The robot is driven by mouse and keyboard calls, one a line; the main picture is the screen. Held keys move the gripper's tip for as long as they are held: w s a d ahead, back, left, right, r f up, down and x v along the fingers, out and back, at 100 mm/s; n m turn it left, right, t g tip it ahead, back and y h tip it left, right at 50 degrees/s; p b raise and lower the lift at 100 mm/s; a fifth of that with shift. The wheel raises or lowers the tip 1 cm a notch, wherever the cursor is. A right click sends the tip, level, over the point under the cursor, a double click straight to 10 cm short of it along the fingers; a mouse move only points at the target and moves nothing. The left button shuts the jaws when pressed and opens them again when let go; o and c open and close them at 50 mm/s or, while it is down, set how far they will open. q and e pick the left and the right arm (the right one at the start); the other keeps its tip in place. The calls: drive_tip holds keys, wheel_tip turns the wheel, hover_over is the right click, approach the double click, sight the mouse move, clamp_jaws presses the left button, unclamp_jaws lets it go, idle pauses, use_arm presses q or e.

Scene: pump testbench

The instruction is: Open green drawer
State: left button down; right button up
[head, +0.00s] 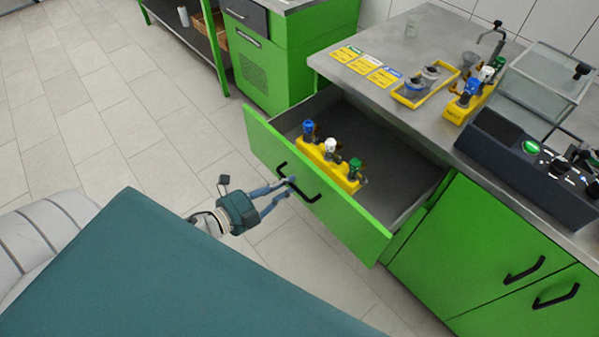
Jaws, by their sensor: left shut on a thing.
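The green drawer (345,222) stands pulled out from the green workbench, and its grey inside is visible. A yellow block (328,166) with blue, white and green knobs sits inside it. The drawer's black handle (299,184) is on the front panel. My left gripper (287,187) is shut on the handle near its upper left end. The fingers partly cover the handle there. My right gripper does not show.
The bench top (400,108) holds a yellow tray (426,85), colored cards and a dark control box (530,155). Closed green cupboard doors (460,250) are right of the drawer. A green cabinet (270,62) stands behind. Tiled floor (110,110) at left is clear.

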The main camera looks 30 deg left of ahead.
use_arm(q)
drive_tip(key=v, duration=0.2)
drive_tip(key=f+v, duration=0.1)
drive_tip(key=v, duration=0.2)
drive_tip(key=shift+s+a, duration=0.1)
drive_tip(key=shift+s, duration=0.15)
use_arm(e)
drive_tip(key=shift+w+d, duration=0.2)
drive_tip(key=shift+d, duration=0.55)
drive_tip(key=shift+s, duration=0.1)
use_arm(q)
drive_tip(key=c, duration=1.7)
unclamp_jaws()
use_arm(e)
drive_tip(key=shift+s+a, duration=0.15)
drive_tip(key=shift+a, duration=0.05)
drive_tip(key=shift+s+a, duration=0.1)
use_arm(q)
drive_tip(key=v, duration=1.2)
drive_tip(key=shift+f, duration=0.1)
